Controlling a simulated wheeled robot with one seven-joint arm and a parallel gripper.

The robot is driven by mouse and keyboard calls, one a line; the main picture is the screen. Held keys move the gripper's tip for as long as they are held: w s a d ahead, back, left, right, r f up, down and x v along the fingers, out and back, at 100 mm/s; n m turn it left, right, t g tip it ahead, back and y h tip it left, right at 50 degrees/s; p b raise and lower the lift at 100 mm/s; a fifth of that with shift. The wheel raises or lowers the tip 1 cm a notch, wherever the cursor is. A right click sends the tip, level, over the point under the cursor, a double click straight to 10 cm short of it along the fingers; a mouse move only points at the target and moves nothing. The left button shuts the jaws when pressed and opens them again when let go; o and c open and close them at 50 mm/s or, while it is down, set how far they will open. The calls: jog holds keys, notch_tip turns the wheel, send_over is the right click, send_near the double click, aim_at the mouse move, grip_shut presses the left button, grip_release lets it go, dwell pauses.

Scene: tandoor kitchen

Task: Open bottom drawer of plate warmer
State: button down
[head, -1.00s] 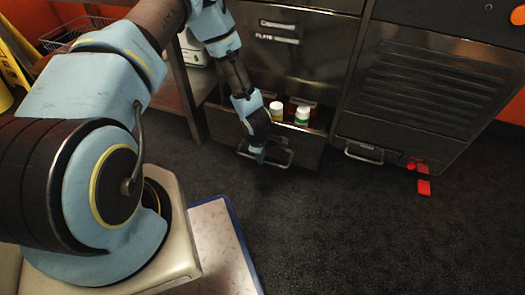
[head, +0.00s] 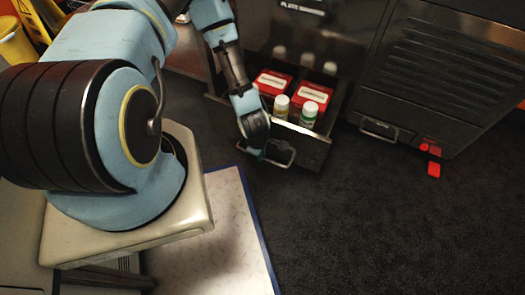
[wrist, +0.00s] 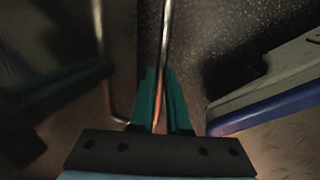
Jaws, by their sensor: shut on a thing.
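The plate warmer (head: 303,48) is a dark metal cabinet. Its bottom drawer (head: 303,142) is pulled out and shows its contents. Inside are two red boxes with white labels (head: 311,96) and two white-capped bottles, one yellowish (head: 281,106) and one green (head: 308,115). The drawer's metal bar handle (head: 285,157) is on its front. My gripper (head: 258,153) is at the left end of that handle. In the wrist view, its teal fingers (wrist: 161,105) are shut around the handle bar (wrist: 166,45).
To the right stands a dark louvred unit (head: 436,80) with its own low handle (head: 380,130) and red parts (head: 433,160) near the floor. Dark floor (head: 370,225) is clear at the lower right.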

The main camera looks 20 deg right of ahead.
jog(key=c, duration=0.9)
grip_release()
jog(key=r+p, duration=0.1)
jog(key=r, duration=0.2)
jog(key=s+a+r+p, duration=0.1)
jog(key=r, duration=0.3)
jog(key=r+p, duration=0.1)
jog(key=r, duration=0.2)
jog(key=shift+s+a+r, duration=0.2)
jog(key=shift+s+r, duration=0.05)
jog(key=shift+r, duration=0.05)
